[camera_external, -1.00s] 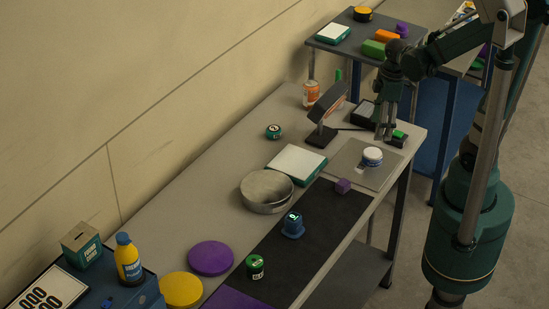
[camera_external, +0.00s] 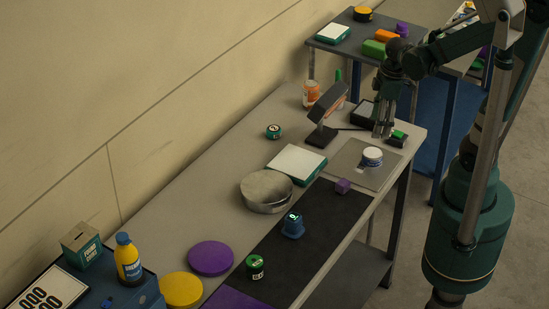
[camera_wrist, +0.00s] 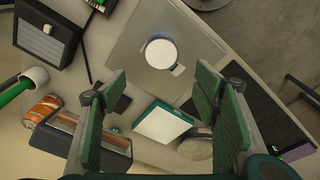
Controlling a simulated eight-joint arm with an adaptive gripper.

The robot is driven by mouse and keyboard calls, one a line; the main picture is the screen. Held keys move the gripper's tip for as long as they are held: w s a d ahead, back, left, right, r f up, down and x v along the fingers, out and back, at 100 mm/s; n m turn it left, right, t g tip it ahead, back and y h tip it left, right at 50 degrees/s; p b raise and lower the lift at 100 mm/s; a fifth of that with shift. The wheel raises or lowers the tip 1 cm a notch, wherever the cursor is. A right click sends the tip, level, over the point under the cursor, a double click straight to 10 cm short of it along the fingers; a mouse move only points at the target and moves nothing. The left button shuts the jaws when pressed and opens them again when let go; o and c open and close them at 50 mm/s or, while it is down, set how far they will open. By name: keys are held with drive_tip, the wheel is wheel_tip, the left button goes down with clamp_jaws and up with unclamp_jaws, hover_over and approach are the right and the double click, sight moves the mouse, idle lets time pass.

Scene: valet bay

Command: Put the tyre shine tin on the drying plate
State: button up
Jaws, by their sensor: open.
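In the wrist view the white round top (camera_wrist: 161,53) and the grey plate (camera_wrist: 128,62) lie ahead of my fingers. A dark round tin (camera_external: 273,131) stands on the bench near the wall. A green-topped tin (camera_external: 255,266) stands on the dark mat. I cannot read which tin is tyre shine, nor tell for sure which plate is the drying plate. My gripper (camera_external: 382,135) is open and empty, above the bench, apart from the white-topped tin. Its fingers (camera_wrist: 161,95) are spread in the wrist view.
A white-topped green-edged slab (camera_external: 296,162), a round metal pan (camera_external: 267,192), a lamp-like stand (camera_external: 325,117), an orange can (camera_external: 311,94), a purple cube (camera_external: 342,186) and a blue item (camera_external: 292,226) are on the bench. Bare bench lies left of the pan.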

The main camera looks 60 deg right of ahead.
drive_tip(key=w+a+r+m+t, duration=0.1)
drive_tip(key=a+r+m+t, duration=0.4)
drive_tip(key=r, duration=0.9)
drive_tip(key=shift+a+r+m+t+h, duration=0.2)
drive_tip(key=shift+a+m+t+h, duration=0.15)
drive_tip(key=shift+a+m, duration=1)
